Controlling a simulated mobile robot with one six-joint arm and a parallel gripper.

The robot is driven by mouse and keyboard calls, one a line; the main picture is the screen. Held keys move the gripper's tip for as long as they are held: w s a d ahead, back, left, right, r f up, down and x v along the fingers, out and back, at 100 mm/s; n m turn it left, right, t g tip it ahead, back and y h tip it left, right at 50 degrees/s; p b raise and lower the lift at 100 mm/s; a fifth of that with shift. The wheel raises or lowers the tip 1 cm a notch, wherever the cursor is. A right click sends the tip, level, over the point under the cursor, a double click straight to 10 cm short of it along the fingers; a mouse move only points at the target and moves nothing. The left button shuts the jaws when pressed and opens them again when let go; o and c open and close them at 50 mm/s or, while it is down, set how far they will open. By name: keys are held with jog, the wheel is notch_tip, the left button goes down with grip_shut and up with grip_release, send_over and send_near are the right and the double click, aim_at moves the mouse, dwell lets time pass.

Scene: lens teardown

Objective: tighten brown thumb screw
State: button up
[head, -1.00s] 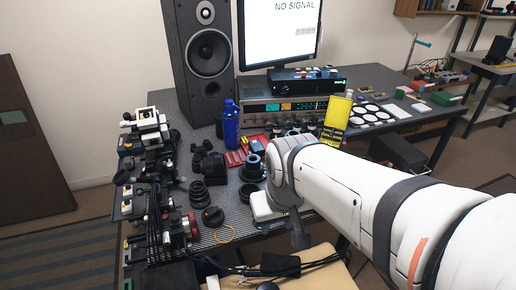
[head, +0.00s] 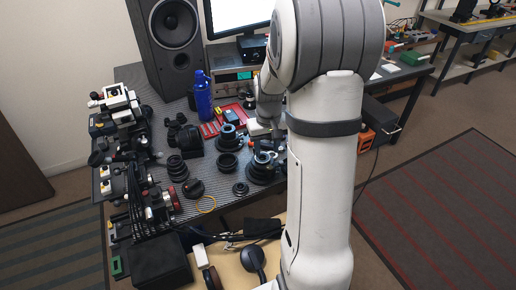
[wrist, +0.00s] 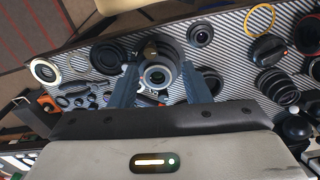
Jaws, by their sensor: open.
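A brown thumb screw (wrist: 150,48) shows in the wrist view on the far rim of a dark round lens part (wrist: 170,48). My gripper (wrist: 158,67) is open, with one grey finger on each side of this part. A pale-ringed glass lens (wrist: 157,76) faces the camera between the fingers. The fingers do not appear closed on anything; whether they touch the part's sides I cannot tell. In the head view my gripper (head: 276,132) hangs over the bench near a dark round lens part (head: 263,168), partly hidden by my arm. I cannot make out the screw there.
More lens rings and barrels (head: 178,166) crowd the bench (head: 225,197) around the part. A blue bottle (head: 202,95), a speaker (head: 170,35) and a monitor (head: 238,15) stand behind. A yellow ring (head: 207,204) lies near the front edge. Headphones (head: 253,259) lie below it.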

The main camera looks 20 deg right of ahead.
aim_at(269, 168)
jog(key=shift+w+d+f, duration=0.3)
jog(key=shift+d+f, duration=0.15)
jog(key=shift+f, duration=0.1)
jog(key=shift+w+d+f, duration=0.3)
jog(key=shift+d+f, duration=0.15)
jog(key=shift+f, duration=0.05)
jog(key=shift+d+f, duration=0.15)
jog(key=shift+f, duration=0.2)
notch_tip(269, 168, down, 7)
jog(key=shift+w+f, duration=0.1)
jog(key=shift+f, duration=0.1)
jog(key=shift+c, duration=0.4)
grip_shut()
